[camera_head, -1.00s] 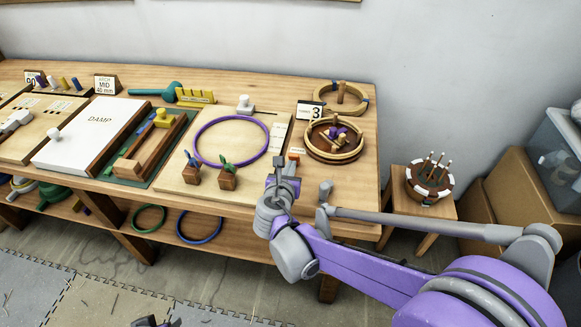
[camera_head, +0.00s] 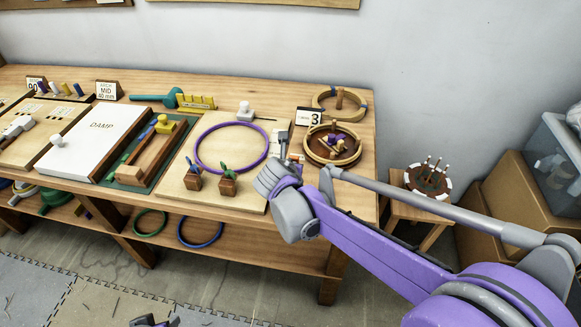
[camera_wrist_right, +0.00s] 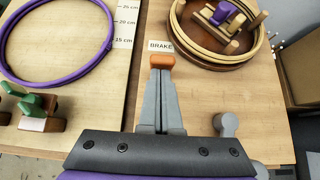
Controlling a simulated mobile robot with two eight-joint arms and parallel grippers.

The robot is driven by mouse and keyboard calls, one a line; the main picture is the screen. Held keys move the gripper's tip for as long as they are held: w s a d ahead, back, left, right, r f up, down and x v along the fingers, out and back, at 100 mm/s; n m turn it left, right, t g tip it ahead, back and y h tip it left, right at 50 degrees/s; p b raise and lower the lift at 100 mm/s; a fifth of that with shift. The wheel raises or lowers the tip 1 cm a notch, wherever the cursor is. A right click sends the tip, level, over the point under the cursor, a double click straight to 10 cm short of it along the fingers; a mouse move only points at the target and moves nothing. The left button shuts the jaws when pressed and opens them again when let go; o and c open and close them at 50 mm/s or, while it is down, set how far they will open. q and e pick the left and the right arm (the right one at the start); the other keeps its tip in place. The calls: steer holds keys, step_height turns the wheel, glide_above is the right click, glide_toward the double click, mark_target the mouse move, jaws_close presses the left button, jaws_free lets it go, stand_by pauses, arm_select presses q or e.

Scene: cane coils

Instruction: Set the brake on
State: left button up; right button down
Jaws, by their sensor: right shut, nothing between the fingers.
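The orange brake piece (camera_wrist_right: 162,62) stands at the edge of a small BRAKE label (camera_wrist_right: 160,45) on the table, in front of the round wooden turntable (camera_wrist_right: 200,58). My right gripper (camera_wrist_right: 161,78) is shut and empty. Its fingertips are right at the near side of the orange piece; I cannot tell whether they touch it.
A purple ring (camera_head: 232,148) lies on a board left of my gripper, with two small plant-like clips (camera_head: 228,184) at its front. A number 3 card (camera_head: 309,118) stands behind the turntable. A stool (camera_head: 418,212) with a round basket base stands at the right.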

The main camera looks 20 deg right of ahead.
mark_target(293, 156)
steer(key=shift+w+d+r+g+y, duration=0.25)
steer(key=shift+w+g, duration=0.15)
steer(key=shift+g, duration=0.1)
steer(key=shift+w+d+r+g+y, duration=0.25)
steer(key=shift+w+g, duration=0.1)
steer(key=shift+g, duration=0.15)
steer(key=shift+w+d+r, duration=0.2)
steer(key=shift+w+d, duration=0.2)
steer(key=shift+w, duration=0.4)
steer(key=shift+w+d+r, duration=0.1)
